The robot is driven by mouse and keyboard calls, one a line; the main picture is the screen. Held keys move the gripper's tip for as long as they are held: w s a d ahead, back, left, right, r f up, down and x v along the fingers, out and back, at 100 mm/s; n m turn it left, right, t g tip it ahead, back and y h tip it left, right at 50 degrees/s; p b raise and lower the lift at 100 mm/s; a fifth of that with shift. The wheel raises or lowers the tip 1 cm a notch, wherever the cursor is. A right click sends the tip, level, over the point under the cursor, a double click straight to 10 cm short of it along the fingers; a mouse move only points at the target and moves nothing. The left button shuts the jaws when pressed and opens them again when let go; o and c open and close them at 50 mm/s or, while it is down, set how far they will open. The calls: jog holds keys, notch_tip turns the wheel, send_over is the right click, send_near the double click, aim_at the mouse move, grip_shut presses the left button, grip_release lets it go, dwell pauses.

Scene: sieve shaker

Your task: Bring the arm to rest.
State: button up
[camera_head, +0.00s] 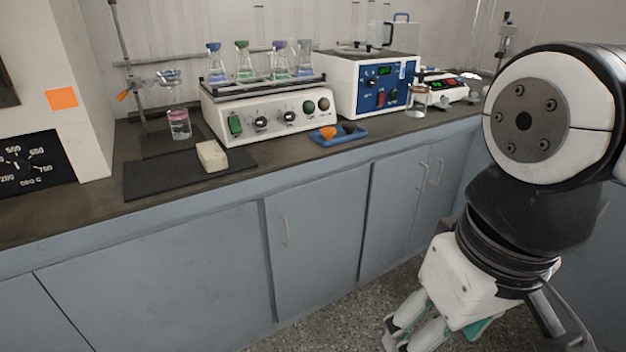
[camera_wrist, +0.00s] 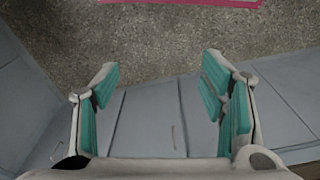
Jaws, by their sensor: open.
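My arm stands at the right of the head view, bent down in front of the blue-grey cabinets. My gripper (camera_wrist: 160,80) shows in the wrist view with its two teal-padded fingers spread wide apart. Nothing is between them; the floor and cabinet doors show through the gap. In the head view the gripper hangs low at the bottom right, below the counter's height, and its fingertips are partly cut off by the frame edge.
The dark counter (camera_head: 60,221) holds a shaker with several flasks (camera_head: 262,118), a blue-fronted device (camera_head: 360,85), a blue tray (camera_head: 345,138) and a pale block (camera_head: 212,156) on a black mat (camera_head: 150,182). The speckled floor (camera_wrist: 150,45) has a pink-edged patch (camera_wrist: 235,2).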

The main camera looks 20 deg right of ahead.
jog(key=shift+s+d+g, duration=0.15)
jog(key=shift+s+g, duration=0.15)
jog(key=shift+s, duration=0.9)
notch_tip(320, 180, up, 26)
jog(key=t+p, duration=0.3)
jog(key=p, duration=2.2)
jog(key=shift+d+r+t, duration=0.25)
jog(key=shift+t, duration=0.15)
jog(key=shift+c, duration=0.2)
